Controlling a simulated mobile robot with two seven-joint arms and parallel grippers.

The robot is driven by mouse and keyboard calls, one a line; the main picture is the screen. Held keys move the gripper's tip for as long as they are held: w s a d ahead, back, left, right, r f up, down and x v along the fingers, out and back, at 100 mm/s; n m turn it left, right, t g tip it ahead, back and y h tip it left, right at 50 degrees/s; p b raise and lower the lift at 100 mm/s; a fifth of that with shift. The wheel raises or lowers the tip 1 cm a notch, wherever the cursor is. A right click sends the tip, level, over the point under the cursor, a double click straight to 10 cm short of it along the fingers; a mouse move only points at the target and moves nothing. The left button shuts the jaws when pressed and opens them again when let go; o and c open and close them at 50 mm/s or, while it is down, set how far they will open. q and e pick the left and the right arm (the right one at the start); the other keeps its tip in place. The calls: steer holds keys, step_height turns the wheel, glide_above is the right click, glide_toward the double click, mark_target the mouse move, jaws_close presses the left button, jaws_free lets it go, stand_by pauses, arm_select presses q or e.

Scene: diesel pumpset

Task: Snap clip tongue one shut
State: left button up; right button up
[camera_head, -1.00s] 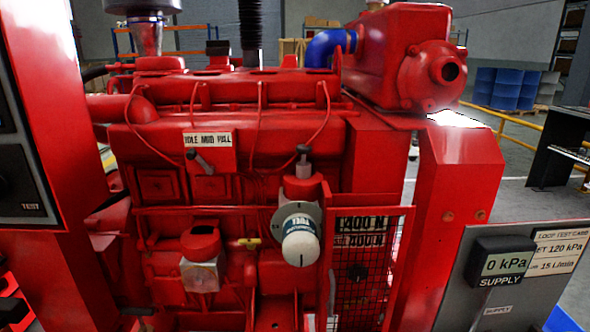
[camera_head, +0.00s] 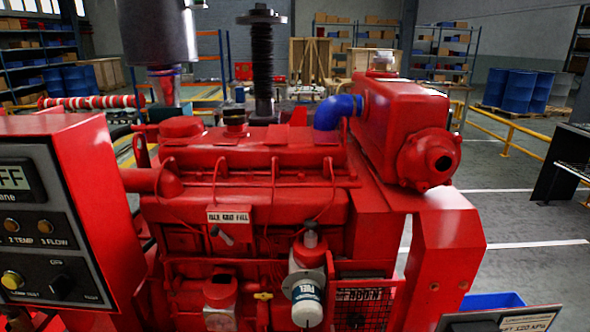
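The red diesel pumpset (camera_head: 250,210) fills the middle of the head view. I cannot make out clip tongue one on it; no clip is plain at this distance. A white fuel filter (camera_head: 308,300) with a label hangs at the front under a small dark-topped pump. A blue elbow hose (camera_head: 335,111) joins the engine top to the red tank (camera_head: 400,110). A small lever sits below the idle label plate (camera_head: 229,217). Neither of my grippers is in view.
A red control panel (camera_head: 85,200) with a grey face stands close at the left. A mesh guard (camera_head: 362,305) is beside the filter. A grey gauge board (camera_head: 500,320) and a blue bin (camera_head: 490,301) are low at the right. Open floor lies beyond the right side.

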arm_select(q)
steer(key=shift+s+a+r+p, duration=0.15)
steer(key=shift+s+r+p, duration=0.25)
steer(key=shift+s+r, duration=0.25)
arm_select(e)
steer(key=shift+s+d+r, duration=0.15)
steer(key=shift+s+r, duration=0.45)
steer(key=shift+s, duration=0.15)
